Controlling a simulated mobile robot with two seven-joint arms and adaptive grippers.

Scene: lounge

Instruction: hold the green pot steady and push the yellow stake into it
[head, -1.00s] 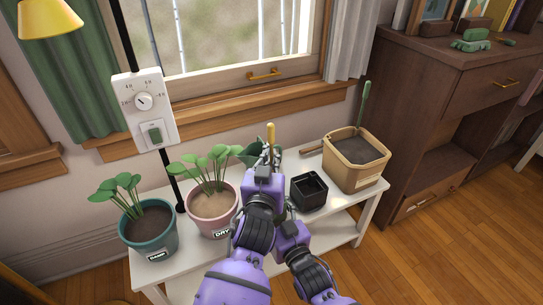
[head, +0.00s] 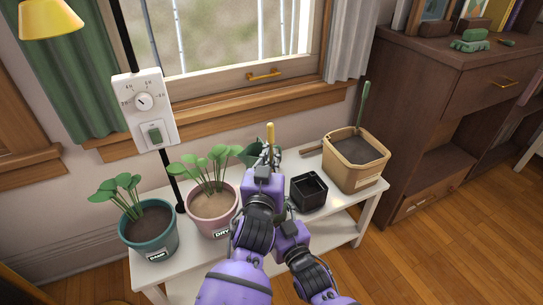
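The green pot (head: 250,152) stands on the white bench between the pink pot and the small black pot. Only part of its rim and wall shows; my arms hide the rest. The yellow stake (head: 270,134) stands upright over the pot, its top showing above my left gripper (head: 267,156). The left gripper's fingers are around the stake and look closed on it. The stake's lower end is hidden, so I cannot tell how deep it is. My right gripper (head: 284,212) is low beside the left arm, near the green pot; its fingers are mostly hidden.
The white bench (head: 183,262) also holds a teal pot (head: 150,240), a pink pot (head: 212,206), a square black pot (head: 309,192) and a tan soil bin (head: 352,168) with a green-handled tool (head: 364,100). A timer box (head: 145,110) stands behind. A dark cabinet (head: 440,110) is at right.

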